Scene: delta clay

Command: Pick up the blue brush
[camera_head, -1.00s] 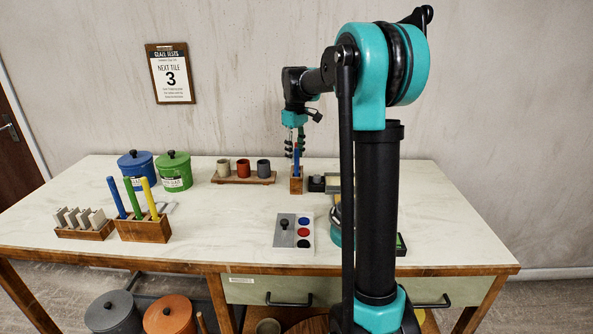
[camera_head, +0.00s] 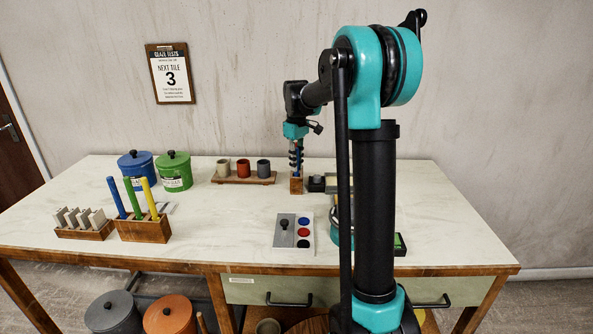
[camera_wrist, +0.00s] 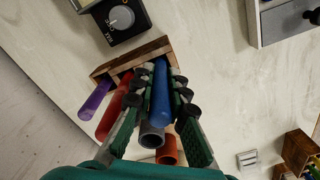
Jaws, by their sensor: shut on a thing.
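The blue brush (camera_wrist: 160,92) stands in a small wooden holder (camera_wrist: 143,50) in the wrist view, its handle between the two fingers of my gripper (camera_wrist: 158,84). My gripper is shut on it. In the head view my gripper (camera_head: 296,163) points down over the same wooden holder (camera_head: 296,186) at the back of the table, and the brush is mostly hidden by the fingers. A red handle (camera_wrist: 114,105) and a purple handle (camera_wrist: 96,100) stand in the holder beside the left finger.
Grey (camera_wrist: 151,138) and red cups (camera_wrist: 168,151) lie close by in the wrist view. A dark box with a dial (camera_wrist: 120,18) is beside the holder. Another rack (camera_head: 144,231) holds blue, green and yellow sticks at left.

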